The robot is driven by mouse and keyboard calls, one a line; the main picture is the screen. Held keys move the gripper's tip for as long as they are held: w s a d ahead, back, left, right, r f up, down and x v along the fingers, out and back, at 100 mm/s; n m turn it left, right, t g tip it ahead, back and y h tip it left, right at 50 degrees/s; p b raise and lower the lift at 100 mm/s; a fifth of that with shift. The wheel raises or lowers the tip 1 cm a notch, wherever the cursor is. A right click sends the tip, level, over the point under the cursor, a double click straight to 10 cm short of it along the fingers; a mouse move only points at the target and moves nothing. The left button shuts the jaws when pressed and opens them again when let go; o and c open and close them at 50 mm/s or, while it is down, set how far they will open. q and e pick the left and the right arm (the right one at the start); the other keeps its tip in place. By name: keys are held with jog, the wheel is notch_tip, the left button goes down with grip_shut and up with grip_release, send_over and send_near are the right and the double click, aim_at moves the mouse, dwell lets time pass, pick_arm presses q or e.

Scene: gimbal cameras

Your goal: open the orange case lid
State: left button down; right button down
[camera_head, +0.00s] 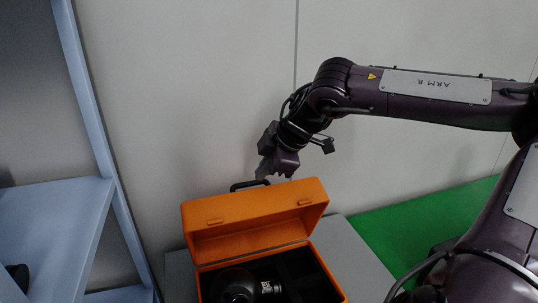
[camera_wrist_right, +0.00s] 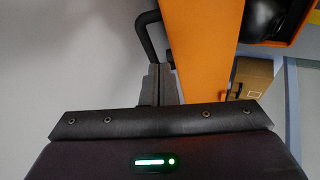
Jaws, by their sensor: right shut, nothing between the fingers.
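The orange case lid (camera_head: 255,208) stands raised, and the case body (camera_head: 331,271) is open below it. The lid also shows in the right wrist view (camera_wrist_right: 203,50). A black handle (camera_head: 240,186) sits on the lid's upper edge and shows in the right wrist view (camera_wrist_right: 149,38). My right gripper (camera_head: 263,173) is shut and empty, just behind the lid's top edge near the handle. In the right wrist view its fingers (camera_wrist_right: 157,84) are together beside the lid; contact is unclear. My left gripper is not in view.
Black equipment (camera_head: 236,286) lies in the dark case interior. The case stands on a grey surface (camera_head: 358,262) beside a green one (camera_head: 425,222). Blue-grey shelving (camera_head: 60,205) is at left, a pale wall behind. A cardboard box (camera_wrist_right: 253,76) shows in the right wrist view.

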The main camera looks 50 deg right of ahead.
jog(key=shift+p+x, duration=0.35)
jog(key=shift+x, duration=1.65)
jog(key=shift+w, duration=0.15)
jog(key=shift+w+d, duration=0.1)
jog(key=shift+w, duration=0.05)
jog(key=shift+w+d+f, duration=0.1)
jog(key=shift+w+d, duration=0.25)
jog(key=shift+w, duration=0.3)
jog(key=shift+w+d+f, duration=0.1)
jog(key=shift+w+d, duration=0.3)
jog(key=shift+w, duration=0.25)
jog(key=shift+w+d+f+b, duration=0.55)
jog(key=shift+w+d, duration=0.2)
jog(key=shift+w, duration=0.65)
jog(key=shift+w+d+f+b, duration=0.6)
jog(key=shift+w+d, duration=0.1)
jog(key=shift+w, duration=0.75)
jog(key=shift+w+d+f+b, duration=0.55)
jog(key=shift+w+d, duration=0.2)
jog(key=shift+w, duration=0.65)
jog(key=shift+r, duration=0.1)
